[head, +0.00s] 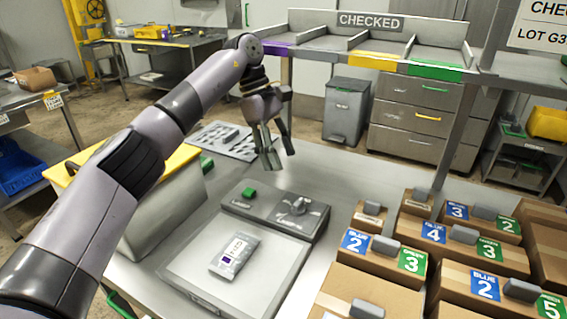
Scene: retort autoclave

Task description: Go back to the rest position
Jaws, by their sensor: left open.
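My left arm comes in from the left edge, raised over the table. Its gripper (279,155) is open and empty, with the fingers pointing down. It hangs in the air above the table's far side, behind the grey device with a green button (249,192). A silver pouch with a dark purple square (235,255) lies flat on the metal plate (265,286) in front of that device, apart from the gripper. My right gripper is not in this view.
Cardboard boxes with blue and green number labels (433,234) fill the table's right side, with grey blocks on top. A perforated grey tray (222,141) lies behind. A CHECKED rack (371,22) with coloured lanes stands at the back. A yellow-topped box (166,208) is under my left arm.

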